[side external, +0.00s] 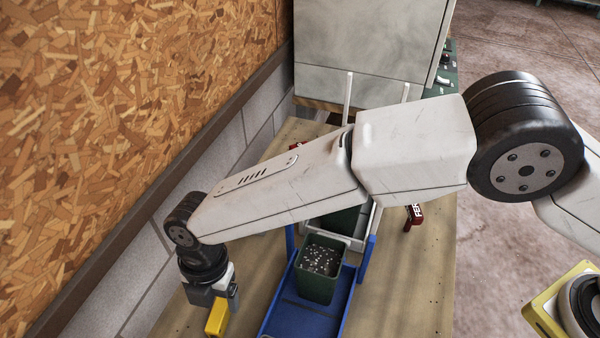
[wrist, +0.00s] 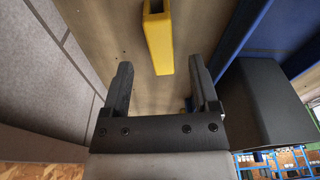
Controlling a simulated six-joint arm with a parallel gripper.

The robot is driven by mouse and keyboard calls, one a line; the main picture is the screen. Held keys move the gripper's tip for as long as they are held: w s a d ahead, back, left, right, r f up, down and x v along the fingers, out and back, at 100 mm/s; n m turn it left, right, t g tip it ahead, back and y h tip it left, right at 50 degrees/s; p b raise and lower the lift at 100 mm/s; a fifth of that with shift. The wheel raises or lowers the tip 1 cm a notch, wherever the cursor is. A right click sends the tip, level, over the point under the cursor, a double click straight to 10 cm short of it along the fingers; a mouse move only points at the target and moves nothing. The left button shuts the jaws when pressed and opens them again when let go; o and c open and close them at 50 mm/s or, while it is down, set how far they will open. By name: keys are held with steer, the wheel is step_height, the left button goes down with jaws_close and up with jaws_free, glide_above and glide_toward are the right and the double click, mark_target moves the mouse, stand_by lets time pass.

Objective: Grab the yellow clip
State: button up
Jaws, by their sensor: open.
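The yellow clip (side external: 217,319) is at the bottom left of the side view, left of the blue tray and close by my gripper (side external: 222,292). In the wrist view the yellow clip (wrist: 158,42) lies ahead of my gripper (wrist: 160,64), in line with the gap between the two dark fingers. The fingers are apart and nothing is held. The clip's far end is cut off at the top of the wrist view. Whether a finger touches it cannot be told.
A dark green pot (side external: 318,283) of speckled soil stands on the blue tray (side external: 293,316). A red item (side external: 414,216) lies right of the tray on the wooden tabletop (side external: 405,290). A grey block wall (side external: 165,285) runs close on the left. A large grey box (side external: 365,40) stands behind.

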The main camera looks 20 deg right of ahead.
mark_target(218, 309)
steer(key=shift+s+a+f, duration=0.1)
steer(key=shift+s+f, duration=0.1)
steer(key=shift+f, duration=0.8)
steer(key=shift+s+f, duration=0.15)
steer(key=shift+f, duration=0.85)
jaws_close()
